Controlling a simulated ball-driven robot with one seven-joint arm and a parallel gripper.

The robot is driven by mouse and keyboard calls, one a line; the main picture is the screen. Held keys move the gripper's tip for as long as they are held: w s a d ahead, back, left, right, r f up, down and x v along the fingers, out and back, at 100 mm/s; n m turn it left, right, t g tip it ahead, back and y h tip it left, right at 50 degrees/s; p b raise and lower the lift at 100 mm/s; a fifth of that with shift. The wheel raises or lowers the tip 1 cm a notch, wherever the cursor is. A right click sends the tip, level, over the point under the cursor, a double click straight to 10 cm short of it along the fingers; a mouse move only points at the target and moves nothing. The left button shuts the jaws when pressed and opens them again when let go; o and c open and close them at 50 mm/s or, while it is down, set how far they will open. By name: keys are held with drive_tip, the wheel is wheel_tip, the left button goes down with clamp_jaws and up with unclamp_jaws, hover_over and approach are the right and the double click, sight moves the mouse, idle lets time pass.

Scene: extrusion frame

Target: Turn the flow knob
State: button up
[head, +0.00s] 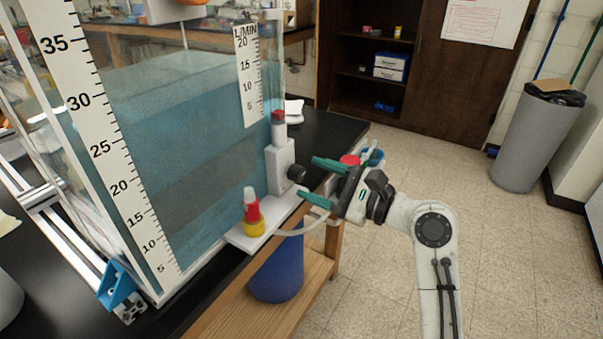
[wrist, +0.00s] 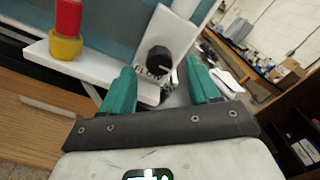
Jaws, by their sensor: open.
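The flow knob (head: 296,173) is a small black round knob on the white flow-meter block (head: 279,165) at the tank's right edge. In the wrist view the knob (wrist: 159,60) shows just beyond and between the fingertips, on a white plate. My gripper (head: 315,180) has two green fingers and is open, a little to the right of the knob in the head view. In the wrist view the fingers (wrist: 160,78) stand apart with nothing between them. The knob looks apart from both fingers.
A red and yellow fitting (head: 252,217) stands on the white shelf (head: 240,239) left of the knob. The water tank (head: 190,130) with scales is behind. A blue bin (head: 277,272) is under the bench. A grey bin (head: 535,140) stands far right; the floor between is clear.

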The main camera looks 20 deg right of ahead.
sight(301, 175)
drive_tip(key=shift+x, duration=1.95)
drive_tip(key=shift+s, duration=0.1)
drive_tip(key=shift+c, duration=0.2)
drive_tip(key=c, duration=1)
